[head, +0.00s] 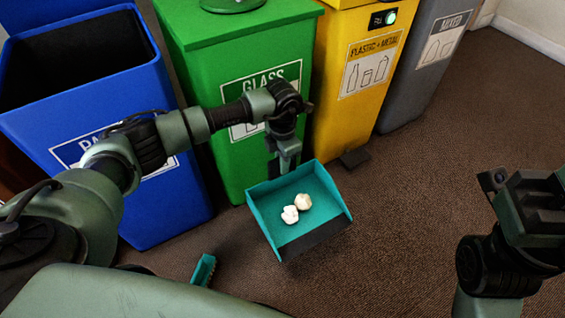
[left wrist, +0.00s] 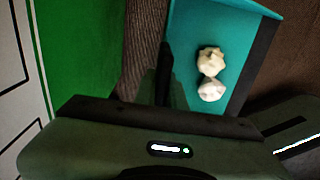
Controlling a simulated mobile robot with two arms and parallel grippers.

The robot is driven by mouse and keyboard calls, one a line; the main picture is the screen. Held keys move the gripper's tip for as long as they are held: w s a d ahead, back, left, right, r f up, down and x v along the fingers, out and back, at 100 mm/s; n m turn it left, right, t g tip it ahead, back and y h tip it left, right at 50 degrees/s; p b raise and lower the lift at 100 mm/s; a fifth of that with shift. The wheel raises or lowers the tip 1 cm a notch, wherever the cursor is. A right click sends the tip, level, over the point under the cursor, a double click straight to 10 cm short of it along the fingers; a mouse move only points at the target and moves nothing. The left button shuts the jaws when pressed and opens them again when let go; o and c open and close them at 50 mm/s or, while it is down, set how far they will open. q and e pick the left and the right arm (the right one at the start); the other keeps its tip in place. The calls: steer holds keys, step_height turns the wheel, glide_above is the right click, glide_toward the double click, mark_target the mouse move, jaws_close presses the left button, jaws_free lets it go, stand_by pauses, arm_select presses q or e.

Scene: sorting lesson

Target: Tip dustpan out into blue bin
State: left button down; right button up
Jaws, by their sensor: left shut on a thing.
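The teal dustpan (head: 262,200) has a dark front lip and carries two crumpled whitish pieces (head: 304,201). It is roughly level, in front of the green bin. My left gripper (head: 284,163) is shut on its handle at the back; the grip is mostly hidden. The dustpan (left wrist: 185,32) and the crumpled pieces (left wrist: 210,61) also show in the left wrist view. The blue bin (head: 150,208) stands at the left with its top open and dark inside, its far bottom hidden. My right arm (head: 525,225) is at the right edge; its fingertips cannot be made out.
The green glass bin (head: 210,95) stands between the blue bin and the yellow bin (head: 330,75). A grey mixed bin (head: 425,65) is farther right. A teal brush (head: 204,268) lies on the floor at the lower left. The brown carpet at right is clear.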

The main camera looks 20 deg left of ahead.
arm_select(q)
steer(key=shift+r, duration=0.1)
steer(key=shift+r+g+h+p, duration=0.55)
steer(key=shift+r+h, duration=0.15)
steer(key=shift+r, duration=0.35)
